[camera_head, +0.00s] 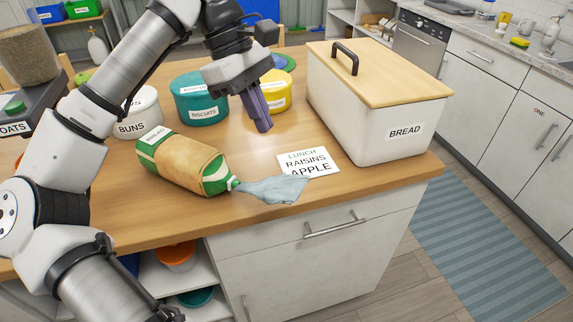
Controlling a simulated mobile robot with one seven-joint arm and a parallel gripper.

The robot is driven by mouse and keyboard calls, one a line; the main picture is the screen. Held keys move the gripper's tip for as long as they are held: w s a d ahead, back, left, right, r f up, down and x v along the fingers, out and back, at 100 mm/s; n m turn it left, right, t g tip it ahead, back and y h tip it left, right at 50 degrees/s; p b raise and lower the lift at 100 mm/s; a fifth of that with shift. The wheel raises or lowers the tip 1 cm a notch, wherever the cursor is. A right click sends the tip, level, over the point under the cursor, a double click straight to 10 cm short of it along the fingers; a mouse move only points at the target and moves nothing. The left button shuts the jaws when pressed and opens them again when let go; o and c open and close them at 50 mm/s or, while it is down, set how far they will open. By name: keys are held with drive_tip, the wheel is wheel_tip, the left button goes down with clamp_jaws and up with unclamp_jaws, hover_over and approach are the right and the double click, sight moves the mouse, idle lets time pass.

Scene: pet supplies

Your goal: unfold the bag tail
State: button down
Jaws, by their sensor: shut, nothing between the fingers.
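The bread bag (186,162) lies on its side on the wooden table, brown with green and white ends. Its tail (273,189) is pale, bluish and flattened, and spreads to the right from the gathered neck (233,184). The tail's lower edge lies near the table's front edge. My gripper (263,128) points down with its purple fingers shut and empty. In the picture it is above and right of the bag, short of the white bread bin and above the paper note. I cannot tell its exact height over the table.
The white bread bin (370,117) with a wooden lid stands at the right. A paper note (308,163) lies by the tail. A teal biscuit tin (201,101), a yellow tin (278,93) and a white buns tin (138,117) stand behind. My arm crosses the left side.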

sight(293, 186)
drive_tip(key=p+x, duration=0.3)
drive_tip(key=x, duration=0.8)
drive_tip(key=shift+d+f, duration=0.25)
drive_tip(key=shift+f, duration=0.1)
drive_tip(key=shift+d, duration=0.1)
